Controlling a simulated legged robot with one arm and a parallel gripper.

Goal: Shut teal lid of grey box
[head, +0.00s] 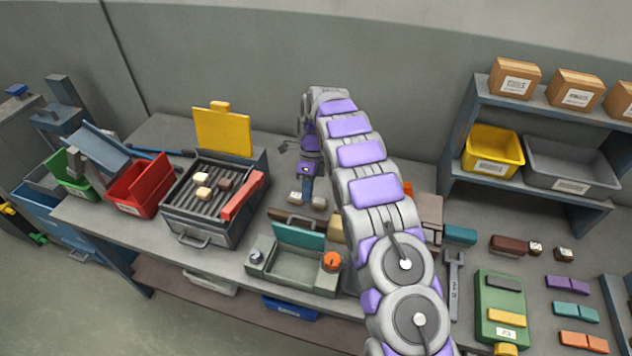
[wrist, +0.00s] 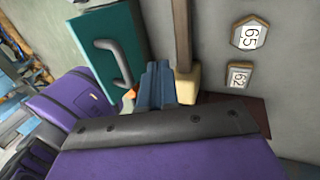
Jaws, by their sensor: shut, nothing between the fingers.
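The lid's outer face, with a grey handle, shows at the upper left in the wrist view (wrist: 125,40). My gripper (head: 307,198) is behind the lid, pointing down. Its blue fingers (wrist: 164,82) are shut and empty, to the right of the lid in the wrist view. I cannot tell whether they touch anything.
A wooden-handled tool (wrist: 182,45) lies right beside my fingers. Two small numbered blocks (wrist: 248,32) (wrist: 239,75) lie behind the lid. A grill (head: 205,203) with a raised yellow lid (head: 222,132) stands to the left. A green tray (head: 500,305) is on the right.

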